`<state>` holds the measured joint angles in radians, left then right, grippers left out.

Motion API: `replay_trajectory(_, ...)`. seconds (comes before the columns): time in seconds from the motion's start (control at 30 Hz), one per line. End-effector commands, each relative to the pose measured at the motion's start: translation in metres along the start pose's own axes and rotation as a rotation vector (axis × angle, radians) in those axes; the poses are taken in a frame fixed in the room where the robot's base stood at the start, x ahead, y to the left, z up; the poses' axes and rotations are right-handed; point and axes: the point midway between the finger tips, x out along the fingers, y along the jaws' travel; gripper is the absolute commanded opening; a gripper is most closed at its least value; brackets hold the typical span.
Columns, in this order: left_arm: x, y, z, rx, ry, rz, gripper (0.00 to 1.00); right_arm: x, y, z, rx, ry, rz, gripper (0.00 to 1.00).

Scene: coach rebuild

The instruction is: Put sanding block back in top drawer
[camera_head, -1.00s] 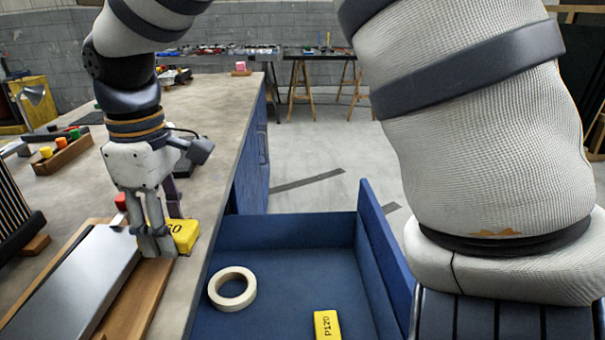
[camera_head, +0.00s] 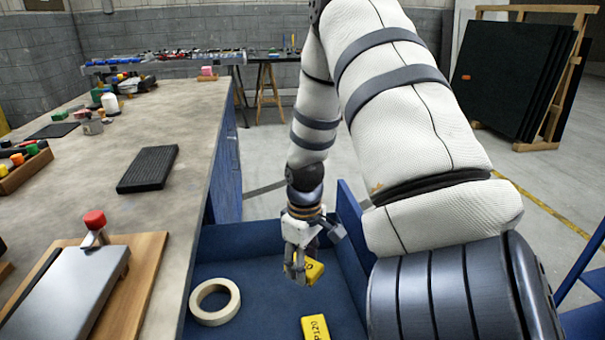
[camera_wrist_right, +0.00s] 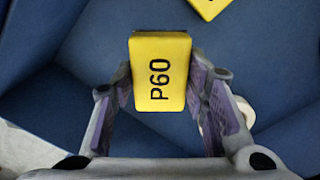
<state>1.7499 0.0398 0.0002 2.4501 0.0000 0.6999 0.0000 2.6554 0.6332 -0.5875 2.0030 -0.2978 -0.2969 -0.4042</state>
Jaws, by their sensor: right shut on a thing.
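My right gripper (camera_head: 300,268) is shut on a yellow sanding block (camera_head: 314,271) and holds it over the open blue drawer (camera_head: 240,262). In the right wrist view the block (camera_wrist_right: 160,72) is marked P60 and sits between the two fingers (camera_wrist_right: 160,100). A second yellow block (camera_head: 315,328), marked P120, lies on the drawer floor nearer to me; its corner shows in the right wrist view (camera_wrist_right: 208,6). I cannot tell the exact height of the held block above the drawer floor. My left gripper is not in view.
A roll of cream tape (camera_head: 197,307) lies in the drawer at left. The workbench (camera_head: 190,130) borders the drawer on the left. On it are a wooden board (camera_head: 140,290) with a metal plate and a red-knobbed part, and a black ribbed block (camera_head: 148,168).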

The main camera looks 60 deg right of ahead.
Motion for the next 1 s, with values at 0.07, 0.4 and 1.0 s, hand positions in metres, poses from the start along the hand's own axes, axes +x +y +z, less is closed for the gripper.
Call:
replay_trajectory(0.07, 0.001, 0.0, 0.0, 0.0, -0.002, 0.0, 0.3, 0.023, 0.012, -0.006, 0.001, -0.008, -0.003, 0.15)
replay_trajectory(0.4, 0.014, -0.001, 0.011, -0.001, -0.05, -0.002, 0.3, 0.068, 0.034, -0.021, -0.001, -0.015, -0.002, 0.15)
replay_trajectory(1.0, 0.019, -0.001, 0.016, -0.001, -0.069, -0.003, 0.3, 0.087, 0.033, -0.023, -0.003, -0.003, -0.003, 0.61)
